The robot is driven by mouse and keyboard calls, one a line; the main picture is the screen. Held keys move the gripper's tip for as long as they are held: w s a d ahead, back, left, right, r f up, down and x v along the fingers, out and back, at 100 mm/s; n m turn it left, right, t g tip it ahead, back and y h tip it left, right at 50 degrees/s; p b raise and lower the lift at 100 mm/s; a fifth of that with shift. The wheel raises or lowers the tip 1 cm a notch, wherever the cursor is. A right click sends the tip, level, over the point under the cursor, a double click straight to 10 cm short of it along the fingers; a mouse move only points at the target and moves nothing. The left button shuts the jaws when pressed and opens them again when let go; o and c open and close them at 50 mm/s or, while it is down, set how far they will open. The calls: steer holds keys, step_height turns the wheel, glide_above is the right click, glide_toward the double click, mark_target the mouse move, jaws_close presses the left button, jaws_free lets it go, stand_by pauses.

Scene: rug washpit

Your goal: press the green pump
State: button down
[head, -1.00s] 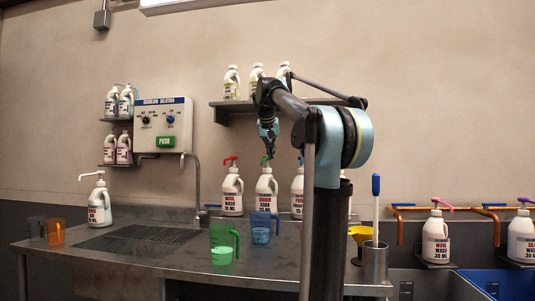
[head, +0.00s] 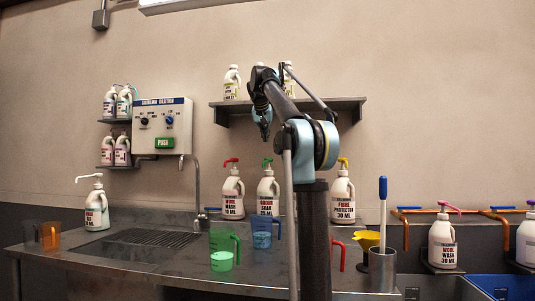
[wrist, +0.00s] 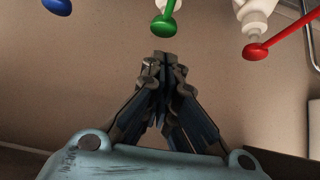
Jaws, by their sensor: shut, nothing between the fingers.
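The green pump (head: 267,162) tops a white "Odour Soak" bottle (head: 268,192) standing upright at the back of the steel counter. In the wrist view, my gripper (wrist: 163,56) is shut and empty. The green pump's rounded head (wrist: 163,26) appears just beyond the fingertips. The red pump (wrist: 255,51) is to its right and a blue pump (wrist: 57,5) to its left.
A red-pump Wool Wash bottle (head: 232,195) and a yellow-pump bottle (head: 343,196) flank the green one. A blue jug (head: 263,232) and green jug (head: 222,250) stand in front. A shelf (head: 225,112) with bottles is above. My arm hides part of the counter.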

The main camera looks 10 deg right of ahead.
steer(key=x, duration=1)
steer(key=shift+s+f, duration=0.1)
steer(key=shift+f, duration=1.45)
steer(key=v, duration=0.9)
steer(key=shift+s+a+r, duration=0.15)
steer(key=shift+r, duration=0.15)
steer(key=shift+s+r, duration=0.1)
